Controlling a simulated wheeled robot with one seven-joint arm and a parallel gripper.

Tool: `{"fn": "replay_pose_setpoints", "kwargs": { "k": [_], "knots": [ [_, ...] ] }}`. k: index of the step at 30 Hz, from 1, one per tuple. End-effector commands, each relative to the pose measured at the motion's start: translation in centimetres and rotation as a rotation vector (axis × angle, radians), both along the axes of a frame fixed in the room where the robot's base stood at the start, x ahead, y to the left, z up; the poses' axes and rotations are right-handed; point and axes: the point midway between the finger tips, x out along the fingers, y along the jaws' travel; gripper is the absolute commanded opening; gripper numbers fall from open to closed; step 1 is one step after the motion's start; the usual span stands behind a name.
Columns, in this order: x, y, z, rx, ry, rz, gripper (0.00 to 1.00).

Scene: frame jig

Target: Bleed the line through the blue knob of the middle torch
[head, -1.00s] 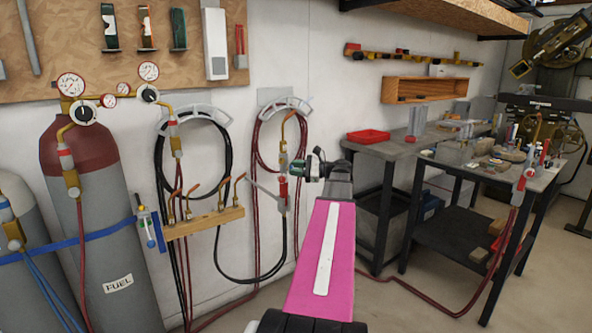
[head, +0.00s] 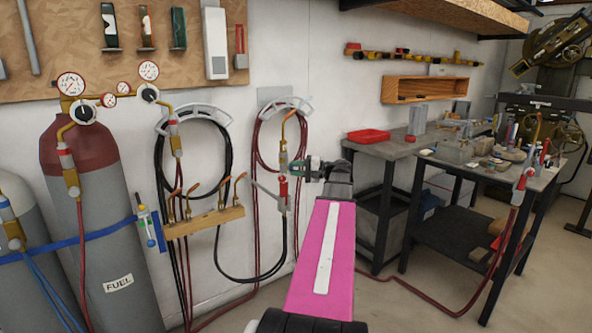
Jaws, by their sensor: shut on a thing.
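The middle torch (head: 283,158) hangs upright on the wall, below the second hose hanger, with a copper tip at its top and a grey and brass body. A red part (head: 283,188) shows lower on it. My gripper (head: 298,170) reaches in from the right at the torch's body and is shut at its right side. The blue knob itself is hidden by the jaws. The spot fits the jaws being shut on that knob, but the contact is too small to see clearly.
A red-topped fuel cylinder (head: 90,220) with gauges stands at left. A wooden rack (head: 205,222) with copper tips is on the wall left of the torch. Red and black hoses hang below. A cluttered bench (head: 490,170) with another torch (head: 522,178) stands at right.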

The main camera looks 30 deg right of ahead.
Motion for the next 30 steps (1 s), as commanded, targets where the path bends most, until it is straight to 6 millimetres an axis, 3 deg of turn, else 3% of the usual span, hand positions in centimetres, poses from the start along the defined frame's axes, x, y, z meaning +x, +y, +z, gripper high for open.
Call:
{"fn": "replay_pose_setpoints", "kwargs": {
  "k": [12, 30],
  "knots": [
    [0.0, 0.0, -0.1, -0.143, -0.162, 0.0, 0.04],
    [0.01, 0.01, -0.13, -0.168, -0.19, 0.0, 0.04]
  ]
}}
